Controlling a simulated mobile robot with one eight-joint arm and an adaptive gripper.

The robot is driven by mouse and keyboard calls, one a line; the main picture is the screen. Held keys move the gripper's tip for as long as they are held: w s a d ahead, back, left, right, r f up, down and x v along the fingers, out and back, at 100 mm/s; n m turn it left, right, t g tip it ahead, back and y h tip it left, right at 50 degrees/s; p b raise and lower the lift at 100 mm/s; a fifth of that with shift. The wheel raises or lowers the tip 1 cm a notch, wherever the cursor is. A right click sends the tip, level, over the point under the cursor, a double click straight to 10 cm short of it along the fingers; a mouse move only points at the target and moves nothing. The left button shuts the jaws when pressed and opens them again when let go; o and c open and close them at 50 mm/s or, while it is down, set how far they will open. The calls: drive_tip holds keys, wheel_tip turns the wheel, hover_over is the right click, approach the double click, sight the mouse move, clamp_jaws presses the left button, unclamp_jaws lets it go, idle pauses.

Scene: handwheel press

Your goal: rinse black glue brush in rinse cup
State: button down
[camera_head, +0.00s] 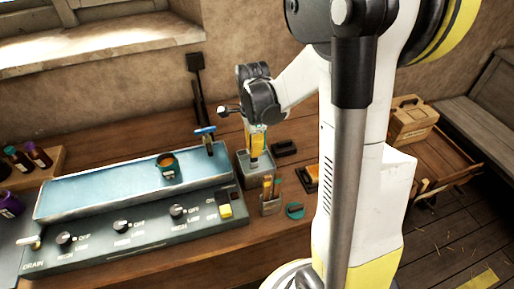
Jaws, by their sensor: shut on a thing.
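My gripper (257,148) points down over a square grey container (253,177), right of the blue basin. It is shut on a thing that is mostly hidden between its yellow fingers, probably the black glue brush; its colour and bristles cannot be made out. The fingertips are at or just above the container's opening; whether the held thing dips inside cannot be told. The grey container may be the rinse cup, but no label is readable. A teal cup (168,170) with orange contents stands in the basin, apart from my gripper.
A small holder (270,205) with upright coloured tools stands just in front of the container. The long blue basin (110,187) with its knob panel fills the left. A blue-handled tool (205,131) stands at its back right. Dark blocks lie right of the container.

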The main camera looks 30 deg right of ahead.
drive_tip(key=shift+b, duration=0.3)
drive_tip(key=shift+s+d, duration=0.15)
drive_tip(key=shift+d, duration=0.25)
idle(2.0)
